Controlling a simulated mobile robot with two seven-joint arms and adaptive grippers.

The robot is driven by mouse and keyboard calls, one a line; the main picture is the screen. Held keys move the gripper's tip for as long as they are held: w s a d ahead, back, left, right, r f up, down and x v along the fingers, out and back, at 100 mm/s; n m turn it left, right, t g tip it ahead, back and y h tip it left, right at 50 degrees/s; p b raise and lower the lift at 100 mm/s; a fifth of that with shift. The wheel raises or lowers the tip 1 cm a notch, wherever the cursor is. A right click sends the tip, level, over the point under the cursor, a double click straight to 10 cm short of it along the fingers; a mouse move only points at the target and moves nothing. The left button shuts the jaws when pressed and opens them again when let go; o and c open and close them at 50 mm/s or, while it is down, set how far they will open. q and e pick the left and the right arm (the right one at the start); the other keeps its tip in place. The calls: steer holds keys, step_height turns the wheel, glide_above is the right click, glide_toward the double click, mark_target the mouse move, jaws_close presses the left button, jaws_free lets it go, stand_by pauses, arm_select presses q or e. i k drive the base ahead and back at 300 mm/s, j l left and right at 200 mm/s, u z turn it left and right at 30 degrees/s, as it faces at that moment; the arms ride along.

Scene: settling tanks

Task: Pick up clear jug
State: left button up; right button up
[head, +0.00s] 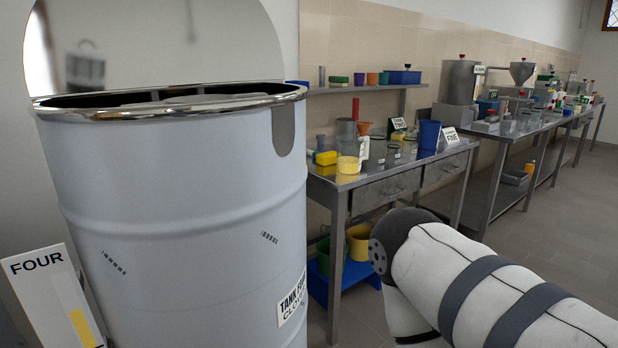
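Several clear, see-through vessels stand on the near steel table right of the big tank, among them one clear vessel (377,150) near the middle and another clear vessel (409,147) to its right. They are small and partly overlapped, so I cannot tell which is the clear jug. My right arm crosses the lower right, well in front of the table, with no fingers showing. Neither of my grippers is in view.
A large pale tank (180,200) with a chrome rim fills the left. The near steel table (395,185) also carries a blue container (429,135) and a yellow cup (348,165). A blue tray (345,285) with buckets is below. Open floor (560,225) lies right.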

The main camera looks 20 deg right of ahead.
mark_target(350, 149)
steer(key=i+l, duration=0.15)
steer(key=l, duration=0.25)
steer(key=i+l, duration=0.1)
steer(key=l, duration=0.35)
steer(key=i+l, duration=0.15)
steer(key=l, duration=0.25)
steer(key=i+l, duration=0.1)
steer(key=l, duration=0.35)
steer(key=i+l, duration=0.15)
steer(key=l, duration=0.25)
